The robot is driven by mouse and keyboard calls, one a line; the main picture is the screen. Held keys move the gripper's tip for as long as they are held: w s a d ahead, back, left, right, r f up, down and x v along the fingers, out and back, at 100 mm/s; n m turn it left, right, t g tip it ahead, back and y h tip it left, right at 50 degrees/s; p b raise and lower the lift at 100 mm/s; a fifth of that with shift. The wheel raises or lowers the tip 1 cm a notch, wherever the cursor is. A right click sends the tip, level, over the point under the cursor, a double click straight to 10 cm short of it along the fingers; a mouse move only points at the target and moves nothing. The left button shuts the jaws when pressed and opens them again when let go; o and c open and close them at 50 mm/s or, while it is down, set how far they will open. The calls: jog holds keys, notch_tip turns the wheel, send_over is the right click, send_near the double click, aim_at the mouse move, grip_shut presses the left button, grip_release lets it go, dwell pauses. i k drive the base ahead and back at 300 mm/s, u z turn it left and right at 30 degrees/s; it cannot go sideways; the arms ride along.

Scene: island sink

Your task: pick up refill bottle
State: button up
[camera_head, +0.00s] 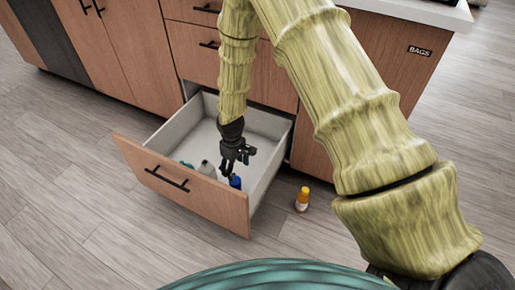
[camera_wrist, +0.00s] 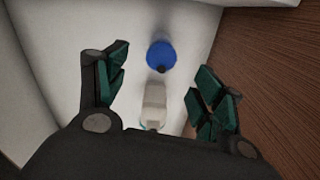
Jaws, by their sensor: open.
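My gripper (camera_head: 233,162) points down into the open drawer (camera_head: 185,200), its fingers open. In the wrist view my gripper (camera_wrist: 160,75) has its two green-padded fingers spread apart. A pale, whitish bottle (camera_wrist: 153,106) lies between them in that view, close to the palm side, with nothing clasped. A round blue item (camera_wrist: 161,56) sits just beyond it. In the head view the blue item (camera_head: 235,181) is just below the fingers, and a greyish-white bottle (camera_head: 207,169) is to their left. I cannot tell for certain which is the refill bottle.
The wooden drawer front (camera_wrist: 270,70) runs close along the right finger in the wrist view. A small teal item (camera_head: 186,164) lies further left in the drawer. An orange bottle with a yellow cap (camera_head: 302,199) stands on the floor right of the drawer.

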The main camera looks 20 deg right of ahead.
aim_at(301, 204)
jog(key=z, duration=1.3)
